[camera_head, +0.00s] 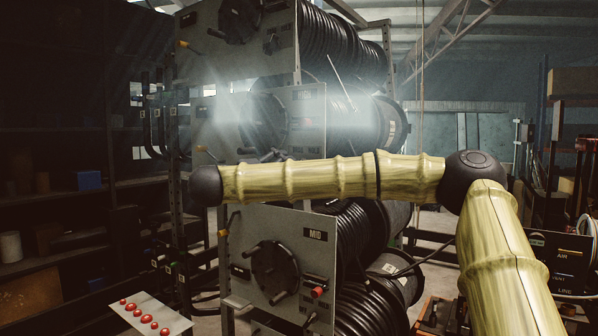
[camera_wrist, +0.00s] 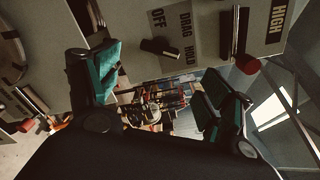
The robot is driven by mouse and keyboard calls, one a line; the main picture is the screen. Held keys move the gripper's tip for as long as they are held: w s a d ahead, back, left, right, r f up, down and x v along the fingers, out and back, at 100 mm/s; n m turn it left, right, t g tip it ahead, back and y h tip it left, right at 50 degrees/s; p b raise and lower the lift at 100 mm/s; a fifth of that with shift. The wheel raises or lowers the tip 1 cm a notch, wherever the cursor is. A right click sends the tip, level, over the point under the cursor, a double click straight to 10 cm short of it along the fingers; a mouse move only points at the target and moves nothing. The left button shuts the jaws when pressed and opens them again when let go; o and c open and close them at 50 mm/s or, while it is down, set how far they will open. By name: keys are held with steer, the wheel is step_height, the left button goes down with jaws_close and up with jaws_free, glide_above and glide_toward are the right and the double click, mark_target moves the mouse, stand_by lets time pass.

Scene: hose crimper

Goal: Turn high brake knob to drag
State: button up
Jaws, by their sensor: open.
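The high brake knob (camera_wrist: 160,48) is a small black bar-shaped knob on a grey panel in the wrist view. The labels OFF (camera_wrist: 156,22), DRAG (camera_wrist: 185,20) and HOLD (camera_wrist: 192,54) stand around it, turned sideways. I cannot tell which label it points at. A HIGH label (camera_wrist: 278,20) is at the upper right. My gripper (camera_wrist: 163,65) is open, with teal-padded fingers on either side below the knob. The knob shows between and beyond the fingertips, and no contact is visible. In the head view my gripper is hidden.
A red-ended black handle (camera_wrist: 247,66) stands right of the knob, near my right finger. Another red knob (camera_wrist: 25,125) is at the lower left. The head view shows stacked hose reels with a MID panel (camera_head: 318,258) and a plate with several red buttons (camera_head: 150,318).

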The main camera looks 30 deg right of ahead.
steer(key=shift+p+x, duration=3.25)
steer(key=shift+x, duration=1.95)
steer(key=c, duration=1)
